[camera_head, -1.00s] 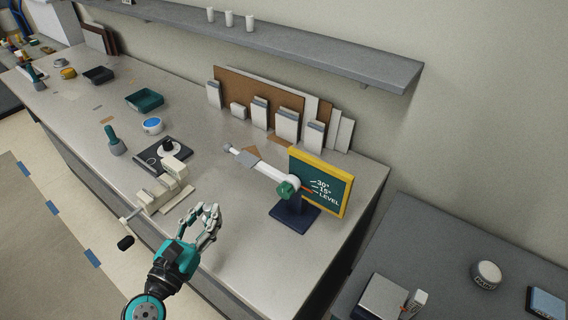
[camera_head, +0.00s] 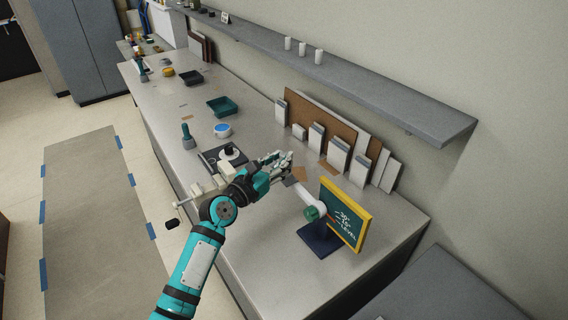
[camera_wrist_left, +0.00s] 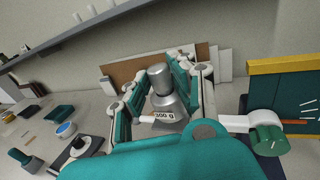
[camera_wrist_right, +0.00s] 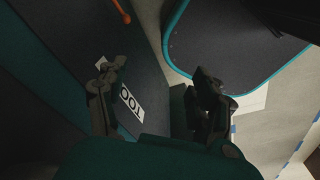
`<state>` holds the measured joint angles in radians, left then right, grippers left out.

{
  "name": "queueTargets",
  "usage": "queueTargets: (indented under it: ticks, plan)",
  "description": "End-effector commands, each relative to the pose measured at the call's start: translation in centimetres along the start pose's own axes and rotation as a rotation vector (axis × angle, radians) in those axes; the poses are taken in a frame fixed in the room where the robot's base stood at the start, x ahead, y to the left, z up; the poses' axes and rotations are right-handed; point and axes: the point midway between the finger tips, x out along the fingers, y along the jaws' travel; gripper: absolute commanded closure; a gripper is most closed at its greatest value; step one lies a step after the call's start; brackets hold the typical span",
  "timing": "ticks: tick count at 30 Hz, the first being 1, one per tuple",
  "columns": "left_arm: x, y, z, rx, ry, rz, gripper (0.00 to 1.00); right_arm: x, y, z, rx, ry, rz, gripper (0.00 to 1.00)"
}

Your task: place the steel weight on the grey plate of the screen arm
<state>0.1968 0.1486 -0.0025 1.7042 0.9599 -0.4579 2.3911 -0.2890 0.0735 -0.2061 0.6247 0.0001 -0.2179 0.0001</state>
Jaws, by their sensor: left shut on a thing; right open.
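The grey plate (camera_head: 291,181) shows just under the fingertips. The white screen arm (camera_head: 304,196) runs from it to a green knob (camera_head: 312,213). I cannot tell whether weight and plate touch. My right gripper (camera_wrist_right: 155,92) is open and empty.
The yellow-framed screen (camera_head: 346,214) stands on a dark base (camera_head: 319,240) to the right. Behind are upright boards and boxes (camera_head: 338,155) by the wall. A cream device (camera_head: 208,184) and a black-knobbed pad (camera_head: 228,152) are to the left. The counter's front right is clear.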

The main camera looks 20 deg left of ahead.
Motion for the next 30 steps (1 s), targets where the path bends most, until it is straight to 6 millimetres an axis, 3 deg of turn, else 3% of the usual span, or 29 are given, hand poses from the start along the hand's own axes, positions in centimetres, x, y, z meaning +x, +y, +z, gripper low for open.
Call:
queueTargets:
  ticks: [3, 8, 15, 27, 28, 30]
  plan:
    - [1.9, 0.8, -0.1, 0.003, -0.002, 0.001, 1.00, 0.0, 0.9, 1.3, 0.002, -0.020, 0.011, 0.33]
    - [2.6, 1.1, -0.6, 0.002, 0.000, 0.001, 1.00, 0.1, 1.3, 2.5, 0.003, -0.037, 0.016, 0.33]
    - [2.6, 1.1, -3.6, 0.003, -0.001, 0.002, 1.00, 1.0, 1.1, 2.1, 0.004, -0.030, 0.013, 0.33]
    - [2.6, 1.1, -4.1, 0.001, -0.002, 0.002, 1.00, 1.4, -0.4, 1.0, 0.004, -0.012, -0.004, 0.33]
    - [2.6, 1.0, -4.1, 0.001, 0.001, 0.001, 0.74, 1.2, -0.3, 1.0, 0.004, -0.012, -0.003, 0.33]
    - [2.6, 1.0, -4.1, 0.001, 0.001, 0.001, 0.64, 1.2, -0.2, 1.0, 0.003, -0.013, -0.002, 0.33]
